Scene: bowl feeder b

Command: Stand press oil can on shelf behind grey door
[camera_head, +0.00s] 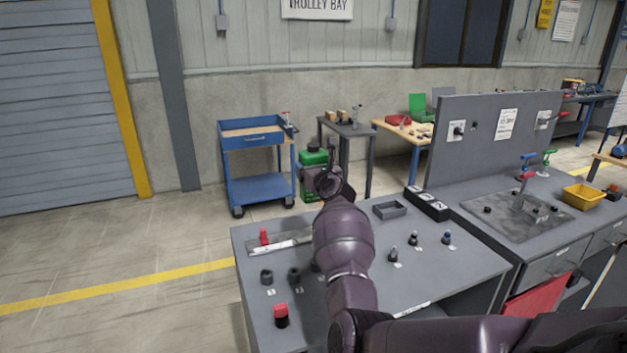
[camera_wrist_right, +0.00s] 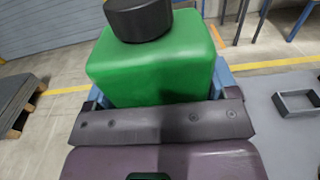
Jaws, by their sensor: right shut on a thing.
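The oil can is a green, box-shaped can (camera_head: 313,158) with a black cap, held above the far edge of the grey bench in the head view. My right gripper (camera_head: 322,180) is shut on it, and the gripper partly hides the can's lower part. In the right wrist view the green can (camera_wrist_right: 150,62) fills the upper middle, its black cap up, between the blue finger pads. It looks roughly upright. My left gripper is not in view. I cannot make out a shelf behind a grey door; a grey roller shutter (camera_head: 60,100) stands at the far left.
The grey bench (camera_head: 450,275) below my right arm bears small dark knobs, a red-topped cylinder (camera_head: 281,315) and an open grey tray (camera_head: 389,210). A blue trolley (camera_head: 262,187) stands beyond it. A panel-backed bench (camera_head: 600,222) is at right. The floor at left is clear.

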